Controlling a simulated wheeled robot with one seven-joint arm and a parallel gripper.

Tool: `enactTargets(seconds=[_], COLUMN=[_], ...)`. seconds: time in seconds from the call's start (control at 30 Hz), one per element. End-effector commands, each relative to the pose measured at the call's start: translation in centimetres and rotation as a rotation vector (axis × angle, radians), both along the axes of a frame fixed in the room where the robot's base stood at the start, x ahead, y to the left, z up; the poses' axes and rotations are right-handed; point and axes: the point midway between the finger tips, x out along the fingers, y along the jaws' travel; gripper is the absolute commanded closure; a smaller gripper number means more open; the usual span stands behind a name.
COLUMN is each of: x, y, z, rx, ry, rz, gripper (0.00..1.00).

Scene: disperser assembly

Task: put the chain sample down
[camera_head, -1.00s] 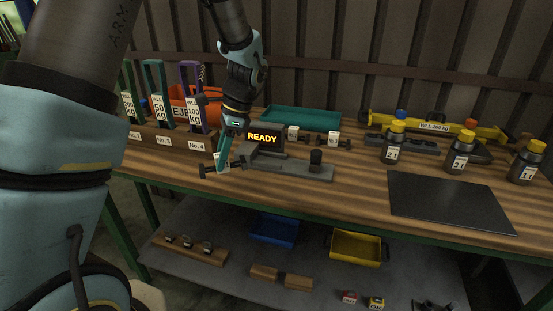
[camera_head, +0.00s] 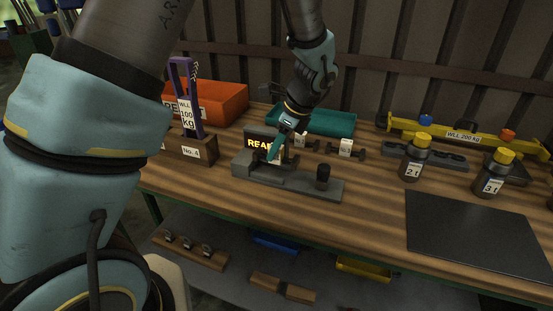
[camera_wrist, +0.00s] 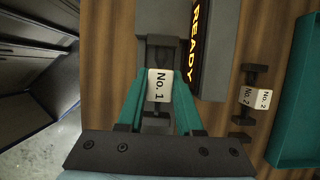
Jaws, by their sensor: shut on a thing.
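The chain sample with the white No. 1 tag (camera_wrist: 159,87) is between the teal fingers of my gripper (camera_wrist: 158,98) in the wrist view. My gripper (camera_head: 273,156) is shut on it in the head view, pointing down over the left part of the grey tester (camera_head: 322,189). The tester's READY display (camera_head: 256,143) is just behind the sample, partly hidden by my gripper. In the wrist view the display (camera_wrist: 199,40) is at the upper right of the sample. I cannot tell whether the sample touches the tester.
Other tagged samples, one No. 2 (camera_wrist: 247,97), lie right of the tester by a teal tray (camera_head: 325,120). An orange bin (camera_head: 220,101) and slotted wooden rack (camera_head: 178,146) stand left. A dark mat (camera_head: 475,232) and yellow-capped bottles (camera_head: 414,160) are right.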

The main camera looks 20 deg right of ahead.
Motion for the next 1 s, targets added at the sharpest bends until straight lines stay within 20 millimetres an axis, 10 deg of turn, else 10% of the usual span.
enactTargets(seconds=[1.0], x=[0.0], y=[0.1], z=[-5.4], rx=[0.0], ry=[0.001], rz=[0.001], gripper=[1.0])
